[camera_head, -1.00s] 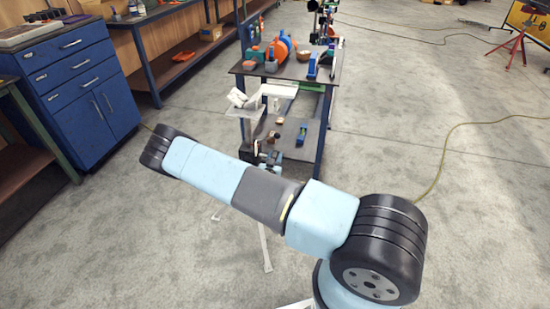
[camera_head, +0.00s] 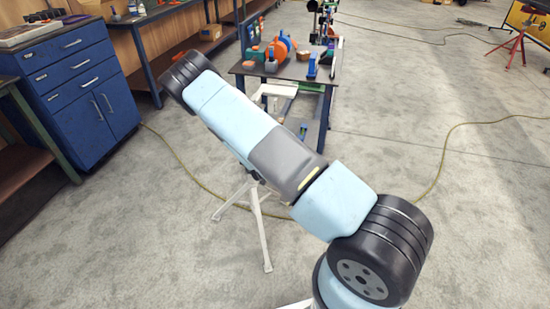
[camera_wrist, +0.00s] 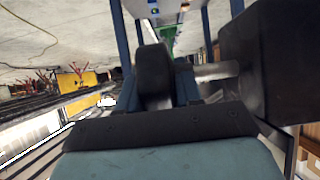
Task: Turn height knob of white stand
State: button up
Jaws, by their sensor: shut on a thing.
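The white stand (camera_head: 260,232) shows in the head view as splayed white legs on the floor. My arm covers its upper part there, and the gripper and knob are hidden. In the wrist view a black height knob (camera_wrist: 153,75) sits in front of my gripper (camera_wrist: 160,103), joined by a short metal shaft (camera_wrist: 216,71) to a large black block (camera_wrist: 271,62) at the right. My gripper is shut on the knob. The dark fingers are hard to separate from the knob.
A workbench (camera_head: 335,88) with tools and parts stands behind the stand. A blue drawer cabinet (camera_head: 80,85) is at the left. A yellow cable (camera_head: 440,165) lies on the floor. The floor at the right is largely clear.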

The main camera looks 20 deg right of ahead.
jog(key=shift+w+g+y, duration=0.15)
jog(key=shift+g+y, duration=0.25)
jog(key=shift+g, duration=0.3)
jog(key=o, duration=1)
jog(key=shift+c, duration=0.2)
jog(key=v, duration=1.3)
jog(key=shift+s+r, duration=0.2)
jog(key=shift+s, duration=0.1)
jog(key=shift+a, duration=0.1)
